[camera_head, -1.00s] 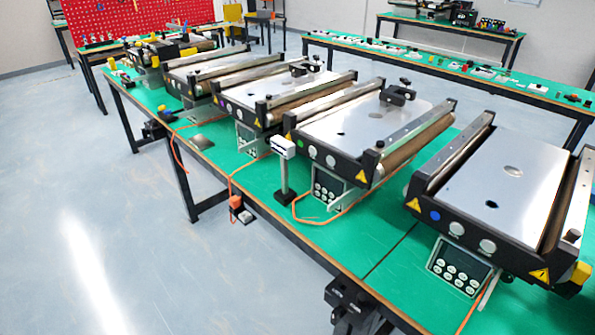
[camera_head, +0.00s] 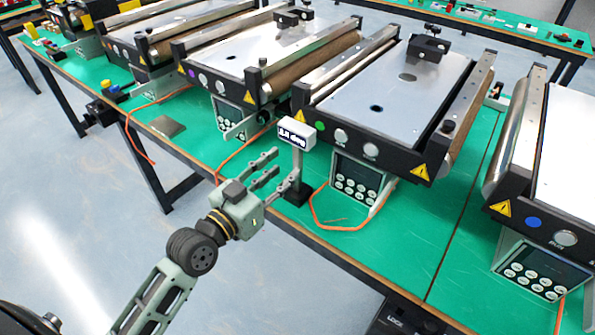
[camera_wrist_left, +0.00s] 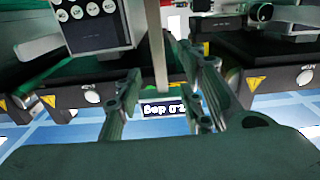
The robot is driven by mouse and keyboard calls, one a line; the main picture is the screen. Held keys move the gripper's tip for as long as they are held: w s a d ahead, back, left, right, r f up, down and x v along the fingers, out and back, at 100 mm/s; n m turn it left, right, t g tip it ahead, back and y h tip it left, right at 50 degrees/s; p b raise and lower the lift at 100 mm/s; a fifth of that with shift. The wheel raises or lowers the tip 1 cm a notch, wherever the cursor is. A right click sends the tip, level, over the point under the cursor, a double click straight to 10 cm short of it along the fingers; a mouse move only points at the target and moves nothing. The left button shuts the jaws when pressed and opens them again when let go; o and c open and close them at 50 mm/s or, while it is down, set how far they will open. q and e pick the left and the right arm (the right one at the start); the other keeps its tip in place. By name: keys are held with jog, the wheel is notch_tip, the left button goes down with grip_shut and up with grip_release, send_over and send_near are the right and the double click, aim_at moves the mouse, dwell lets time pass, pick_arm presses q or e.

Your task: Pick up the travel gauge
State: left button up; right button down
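The travel gauge appears to be the small white box with a dark "deg" display (camera_head: 296,134), held on a thin upright post with a black base (camera_head: 299,195) near the table's front edge. My left gripper (camera_head: 283,166) is open, just in front and left of the post, with its fingers pointing at it. One fingertip overlaps the post in the head view. In the left wrist view, the picture is upside down and the gauge display (camera_wrist_left: 163,110) shows between the spread fingers (camera_wrist_left: 160,98). Contact cannot be told. My right gripper is not in view.
A conveyor (camera_head: 395,90) with a keypad box (camera_head: 357,180) stands just behind the gauge. An orange cable (camera_head: 338,226) loops on the green table (camera_head: 420,235) right of the base. More conveyors stand on both sides. A flat grey plate (camera_head: 167,126) lies further left.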

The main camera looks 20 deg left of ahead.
aim_at(295, 156)
pick_arm(q)
jog(key=x, duration=0.2)
jog(key=p+x, duration=0.1)
jog(key=x, duration=0.2)
jog(key=shift+w+d+r, duration=0.1)
jog(key=shift+w+r, duration=0.15)
jog(key=shift+w+d+f, duration=0.1)
jog(key=shift+w+d, duration=0.1)
jog(key=shift+w, duration=0.25)
grip_shut()
jog(key=shift+a+r, duration=0.1)
jog(key=shift+r, duration=0.15)
